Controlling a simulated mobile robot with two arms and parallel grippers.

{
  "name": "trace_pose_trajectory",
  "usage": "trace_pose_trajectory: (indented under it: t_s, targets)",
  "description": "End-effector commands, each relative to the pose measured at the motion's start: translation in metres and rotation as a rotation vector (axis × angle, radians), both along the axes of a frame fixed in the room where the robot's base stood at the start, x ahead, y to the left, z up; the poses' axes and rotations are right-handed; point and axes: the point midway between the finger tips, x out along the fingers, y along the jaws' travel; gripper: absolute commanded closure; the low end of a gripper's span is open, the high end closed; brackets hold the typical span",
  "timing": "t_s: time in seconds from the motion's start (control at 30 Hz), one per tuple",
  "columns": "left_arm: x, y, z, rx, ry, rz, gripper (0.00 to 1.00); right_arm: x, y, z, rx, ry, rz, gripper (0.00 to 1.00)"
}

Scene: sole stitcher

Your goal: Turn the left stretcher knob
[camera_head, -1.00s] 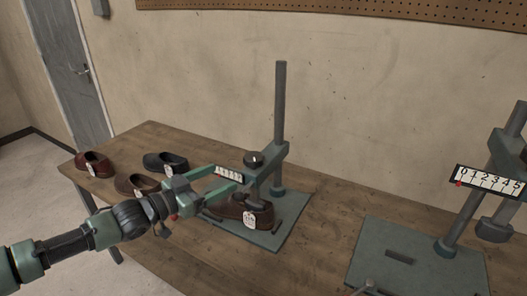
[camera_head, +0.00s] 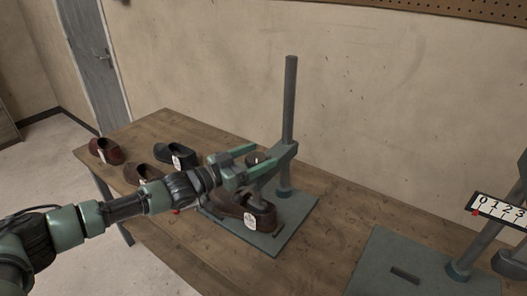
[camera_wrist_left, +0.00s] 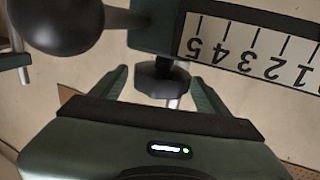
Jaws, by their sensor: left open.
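The left stretcher's dark knob (camera_head: 257,158) sits on the stretcher's arm, beside its upright post (camera_head: 289,110). My left gripper (camera_head: 264,158) is open at the knob, with its fingers partly covering it. In the left wrist view the faceted knob (camera_wrist_left: 162,82) stands between my two open fingers (camera_wrist_left: 160,78), with a gap on each side. That view is upside down: the number scale (camera_wrist_left: 250,50) reads inverted above the knob. A brown shoe (camera_head: 245,210) with a white tag is on the stretcher's base plate (camera_head: 297,222). My right gripper is not in view.
Several dark and brown shoes, including a black one (camera_head: 175,155), stand on the wooden table (camera_head: 190,258) at left. A second stretcher with a number scale (camera_head: 500,210) and a slotted base (camera_head: 385,262) stands at right. A large dark rounded part (camera_wrist_left: 55,25) fills the wrist view's upper left.

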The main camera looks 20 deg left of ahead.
Motion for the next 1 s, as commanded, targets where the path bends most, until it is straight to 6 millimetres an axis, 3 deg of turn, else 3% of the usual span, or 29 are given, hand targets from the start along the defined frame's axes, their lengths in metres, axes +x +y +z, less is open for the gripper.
trace_pose_trajectory:
  t_s: [0.2, 0.47, 0.6, 0.7, 1.0]
  targets:
    - [0.014, -0.011, 0.000, 0.002, -0.001, 0.000, 0.24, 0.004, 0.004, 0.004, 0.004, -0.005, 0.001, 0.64]
    - [0.015, -0.012, 0.000, 0.002, -0.001, 0.000, 0.24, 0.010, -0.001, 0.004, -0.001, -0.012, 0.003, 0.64]
    - [0.015, -0.011, 0.000, 0.002, -0.001, 0.000, 0.63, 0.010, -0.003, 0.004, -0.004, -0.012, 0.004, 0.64]
    - [0.015, -0.011, 0.000, 0.001, 0.000, 0.000, 0.85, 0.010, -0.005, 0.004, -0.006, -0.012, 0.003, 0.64]
    - [0.014, -0.012, -0.001, -0.002, 0.003, 0.021, 0.85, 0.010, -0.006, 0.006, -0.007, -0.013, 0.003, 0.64]
